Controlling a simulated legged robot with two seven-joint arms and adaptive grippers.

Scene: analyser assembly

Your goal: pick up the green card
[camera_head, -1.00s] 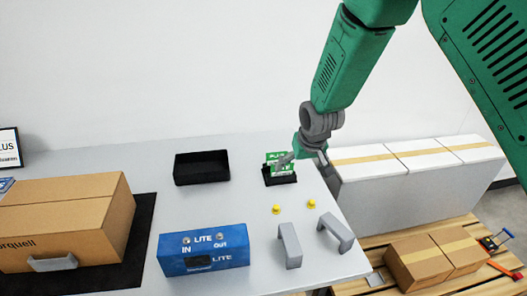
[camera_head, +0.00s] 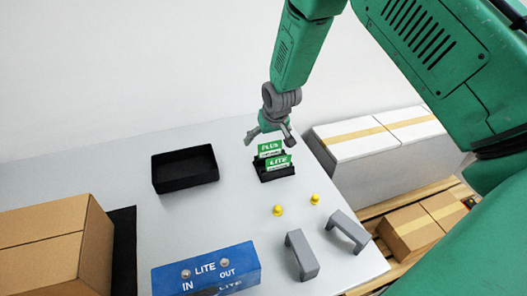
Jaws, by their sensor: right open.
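Two green-and-white cards stand in a small black holder (camera_head: 277,174) near the back right of the table. The rear green card (camera_head: 270,147) reads PLUS and the front green card (camera_head: 279,161) reads LITE. My right gripper (camera_head: 268,136) is open just above and behind the cards, with its fingers spread to either side. It appears empty, and I cannot tell whether a finger touches the PLUS card. My left gripper is out of view.
A black open tray (camera_head: 185,184) sits left of the holder. Two yellow knobs (camera_head: 278,210), two grey brackets (camera_head: 302,254) and a blue LITE box (camera_head: 207,268) are nearer. A cardboard box (camera_head: 45,250) stands left. White boxes (camera_head: 370,150) stand beyond the table's right edge.

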